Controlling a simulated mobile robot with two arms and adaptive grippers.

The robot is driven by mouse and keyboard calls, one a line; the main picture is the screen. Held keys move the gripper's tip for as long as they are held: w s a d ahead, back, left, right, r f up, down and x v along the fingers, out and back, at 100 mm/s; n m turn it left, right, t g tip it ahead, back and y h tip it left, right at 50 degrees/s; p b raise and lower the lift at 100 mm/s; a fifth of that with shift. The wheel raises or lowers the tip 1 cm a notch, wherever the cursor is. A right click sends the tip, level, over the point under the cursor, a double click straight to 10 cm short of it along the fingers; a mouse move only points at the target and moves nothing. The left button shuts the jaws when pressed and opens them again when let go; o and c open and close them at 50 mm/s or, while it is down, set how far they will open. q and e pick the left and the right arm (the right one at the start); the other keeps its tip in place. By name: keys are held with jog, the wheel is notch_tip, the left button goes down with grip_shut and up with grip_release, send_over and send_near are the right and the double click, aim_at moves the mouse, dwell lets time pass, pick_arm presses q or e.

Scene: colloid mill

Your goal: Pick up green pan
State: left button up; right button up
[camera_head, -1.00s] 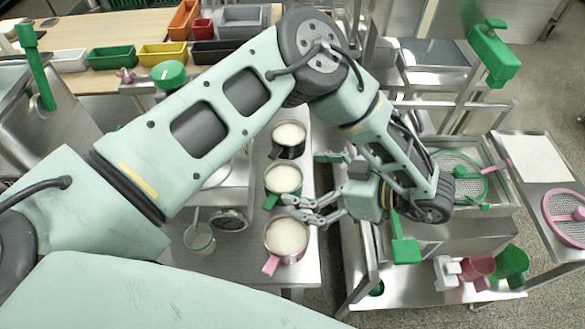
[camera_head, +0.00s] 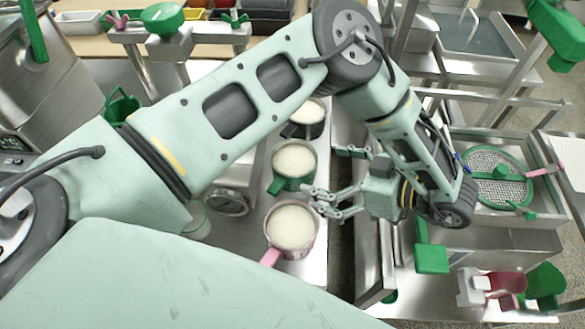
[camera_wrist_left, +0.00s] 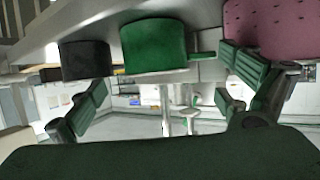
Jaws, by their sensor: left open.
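The green pan (camera_head: 296,182) stands upright on a steel surface, filled with a pale cream content. It sits between a black pan (camera_head: 303,131) behind and a pink pan (camera_head: 293,250) in front, both with pale content. My left gripper (camera_head: 328,175) is open at the right of the green pan, its lower finger near the gap between the green and pink pans. In the left wrist view the green pan (camera_wrist_left: 153,45) shows between the open fingers, with its handle pointing right. The black pan is at left and the pink one at right. Contact cannot be told. My right gripper is not in view.
A round mesh sieve with a green rim (camera_head: 500,180) lies right of my arm. A pink cup (camera_head: 503,288) and a green cup (camera_head: 545,285) stand at lower right. A narrow dark gap runs just right of the pans.

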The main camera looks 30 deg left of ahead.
aim_at(314, 169)
pick_arm(q)
jog(key=x, duration=0.2)
jog(key=b+x, duration=0.1)
jog(key=x, duration=0.3)
jog(key=shift+w+a+f, duration=0.2)
jog(key=shift+w+f, duration=0.15)
jog(key=shift+w, duration=0.05)
jog(key=shift+a+f, duration=0.15)
jog(key=shift+a, duration=0.35)
jog(key=shift+c, duration=0.5)
jog(key=shift+d, duration=0.1)
jog(key=c, duration=1.4)
jog(key=shift+c, duration=0.2)
